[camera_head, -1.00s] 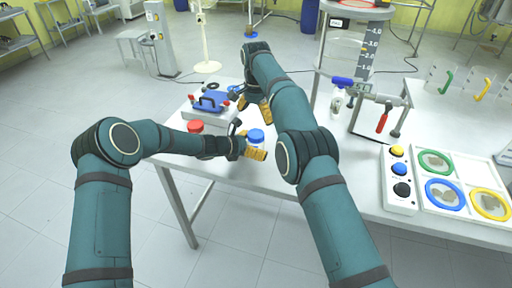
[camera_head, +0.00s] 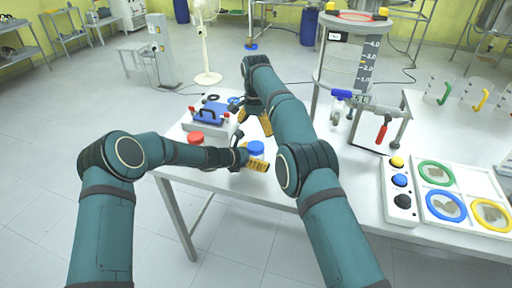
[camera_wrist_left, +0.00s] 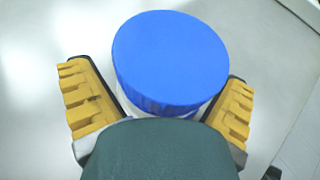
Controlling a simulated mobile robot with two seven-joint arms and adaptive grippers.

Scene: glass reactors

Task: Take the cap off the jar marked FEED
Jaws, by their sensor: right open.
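A jar with a blue cap (camera_head: 256,147) stands near the table's front left edge. In the left wrist view its blue cap (camera_wrist_left: 170,60) fills the middle, with a little pale jar body below it. No mark is readable. My left gripper (camera_head: 257,162) is at this jar, its yellow fingers (camera_wrist_left: 160,103) spread on either side, below the cap. A gap shows on the left; contact on the right is hidden by the cap. A jar with a red cap (camera_head: 196,137) stands to the left. My right gripper (camera_head: 265,124) is open and empty, above and behind the blue-capped jar.
A blue-and-white device (camera_head: 209,112) with red parts sits behind the jars. A stand with a red-handled tool (camera_head: 381,133) and a button box (camera_head: 399,183) are to the right.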

